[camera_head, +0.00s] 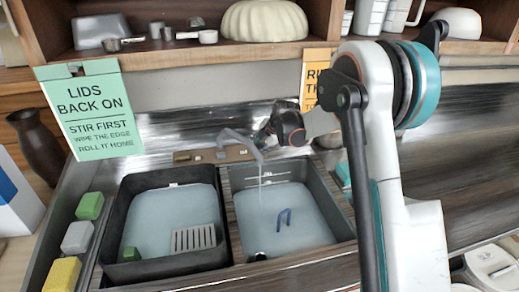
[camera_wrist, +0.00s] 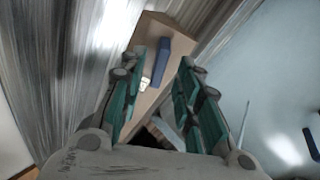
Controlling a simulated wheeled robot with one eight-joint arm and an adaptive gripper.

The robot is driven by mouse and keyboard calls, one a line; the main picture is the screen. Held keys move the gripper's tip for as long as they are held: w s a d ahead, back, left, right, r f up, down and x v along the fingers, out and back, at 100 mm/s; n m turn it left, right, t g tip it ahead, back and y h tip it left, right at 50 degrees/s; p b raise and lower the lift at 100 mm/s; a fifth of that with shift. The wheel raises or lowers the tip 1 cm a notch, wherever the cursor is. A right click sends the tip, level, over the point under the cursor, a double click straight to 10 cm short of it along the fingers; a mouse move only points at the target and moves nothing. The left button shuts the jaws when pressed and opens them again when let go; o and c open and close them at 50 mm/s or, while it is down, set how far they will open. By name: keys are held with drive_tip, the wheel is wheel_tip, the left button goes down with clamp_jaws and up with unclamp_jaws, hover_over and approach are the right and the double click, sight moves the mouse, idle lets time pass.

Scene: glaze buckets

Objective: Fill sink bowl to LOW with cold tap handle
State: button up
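The right sink bowl (camera_head: 325,213) holds pale water, and a blue hooked object (camera_head: 284,219) shows in it. A thin stream (camera_head: 260,192) falls into this bowl from the grey curved spout (camera_head: 243,139). The mark (camera_head: 268,175) on its back wall is too small to read. The tan tap block (camera_head: 237,152) stands behind the bowls. In the wrist view its blue handle (camera_wrist: 162,62) and a small white handle (camera_wrist: 146,83) show between and beyond my fingers. My gripper (camera_wrist: 158,70) is open and empty; in the head view it (camera_head: 262,136) is beside the spout.
The left dark bowl (camera_head: 113,215) holds water, a slatted grey piece (camera_head: 194,238) and a green block (camera_head: 130,254). Green, grey and yellow sponges (camera_head: 65,273) line the left edge. A green sign (camera_head: 90,110) hangs left. A shelf (camera_head: 165,50) with a large cream bowl (camera_head: 263,20) is above.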

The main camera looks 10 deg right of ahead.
sight(259, 148)
drive_tip(key=shift+b+x, duration=0.3)
drive_tip(key=shift+x, duration=1.2)
drive_tip(key=shift+c, duration=0.6)
clamp_jaws()
drive_tip(key=shift+m+t, duration=0.3)
drive_tip(key=shift+m, duration=1.3)
drive_tip(key=shift+o, duration=0.6)
unclamp_jaws()
drive_tip(key=shift+r, duration=0.1)
wheel_tip(259, 148, up, 10)
